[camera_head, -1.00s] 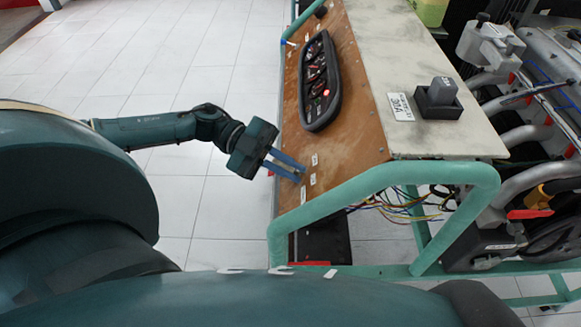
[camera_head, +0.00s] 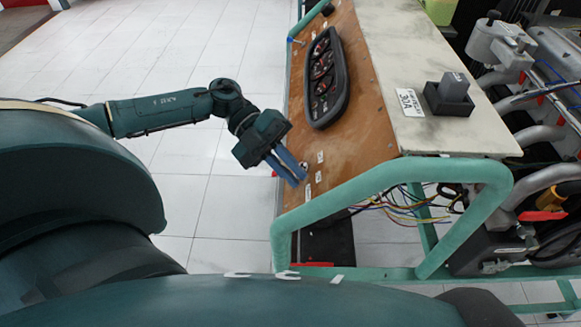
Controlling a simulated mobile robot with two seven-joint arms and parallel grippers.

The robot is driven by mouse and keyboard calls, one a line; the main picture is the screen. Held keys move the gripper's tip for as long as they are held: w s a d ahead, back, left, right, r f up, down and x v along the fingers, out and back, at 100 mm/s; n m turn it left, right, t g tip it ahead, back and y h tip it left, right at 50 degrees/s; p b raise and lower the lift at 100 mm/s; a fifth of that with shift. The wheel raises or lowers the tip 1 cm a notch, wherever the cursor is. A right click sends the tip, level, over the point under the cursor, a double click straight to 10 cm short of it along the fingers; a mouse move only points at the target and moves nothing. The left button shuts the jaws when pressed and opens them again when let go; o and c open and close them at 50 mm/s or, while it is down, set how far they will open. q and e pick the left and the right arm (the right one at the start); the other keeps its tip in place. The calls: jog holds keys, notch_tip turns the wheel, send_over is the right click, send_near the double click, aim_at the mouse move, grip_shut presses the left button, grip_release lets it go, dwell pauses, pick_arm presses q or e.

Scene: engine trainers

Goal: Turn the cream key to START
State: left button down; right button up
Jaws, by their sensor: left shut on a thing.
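The brown sloped panel (camera_head: 352,140) of the trainer carries the switch area near its lower left edge. My left gripper (camera_head: 298,176) has its blue fingers at the panel there, among small white labels (camera_head: 318,177). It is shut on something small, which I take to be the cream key. The key is hidden by the fingers, and its angle and the START mark cannot be read. My right gripper is not in view.
A black gauge cluster (camera_head: 327,78) stands on the panel above the gripper. A green tube frame (camera_head: 400,172) edges the panel's near side. Open tiled floor (camera_head: 215,55) lies left.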

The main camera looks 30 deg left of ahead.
pick_arm(q)
jog(key=c, duration=1.5)
grip_release()
jog(key=shift+w+a+r, duration=0.1)
jog(key=shift+w+a, duration=0.05)
jog(key=shift+a, duration=0.4)
jog(key=b+v, duration=0.2)
jog(key=v, duration=1)
jog(key=shift+r, duration=0.15)
